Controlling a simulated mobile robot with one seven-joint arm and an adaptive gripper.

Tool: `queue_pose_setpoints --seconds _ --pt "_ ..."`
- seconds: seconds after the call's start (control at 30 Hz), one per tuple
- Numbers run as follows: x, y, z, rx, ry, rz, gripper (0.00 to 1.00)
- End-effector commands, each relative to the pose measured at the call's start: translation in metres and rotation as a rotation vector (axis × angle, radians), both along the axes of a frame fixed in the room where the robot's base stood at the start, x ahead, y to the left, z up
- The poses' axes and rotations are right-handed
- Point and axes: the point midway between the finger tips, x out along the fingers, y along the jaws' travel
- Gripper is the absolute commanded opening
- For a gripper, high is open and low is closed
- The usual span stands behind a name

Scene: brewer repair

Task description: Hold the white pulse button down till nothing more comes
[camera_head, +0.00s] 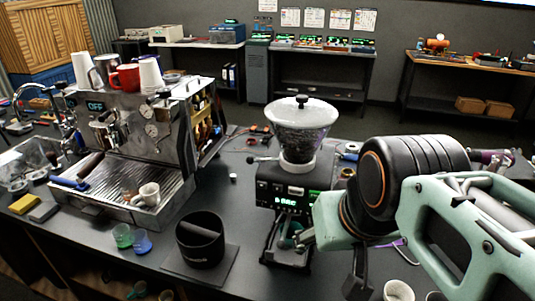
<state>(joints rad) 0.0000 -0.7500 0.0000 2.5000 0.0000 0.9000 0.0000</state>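The coffee grinder (284,190) stands on the dark counter, with a clear hopper (302,130) of dark beans under a white lid. Its black front has a lit green display (285,202). A small pale patch (296,190) above the display may be the white pulse button; it is too small to be sure. My mint and black arm comes in from the right and covers the grinder's right side. A small metallic end (304,239) shows at the arm's left tip, close to the grinder's lower front. I cannot make out my gripper's fingers or whether they touch anything.
The espresso machine (130,135) stands at left, with cups on top and a small cup (148,194) on its drip tray. A black knock box (200,240) sits on a mat left of the grinder. Green and blue small cups stand near the front edge.

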Motion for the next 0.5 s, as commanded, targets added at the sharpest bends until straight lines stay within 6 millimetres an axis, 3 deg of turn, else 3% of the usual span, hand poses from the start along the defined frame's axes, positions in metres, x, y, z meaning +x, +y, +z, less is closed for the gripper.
queue_pose_setpoints --seconds 0.03,0.5 --pt "0.0 0.0 0.0 0.0 0.0 0.0 0.48" --pt "0.0 0.0 0.0 0.0 0.0 0.0 0.0"
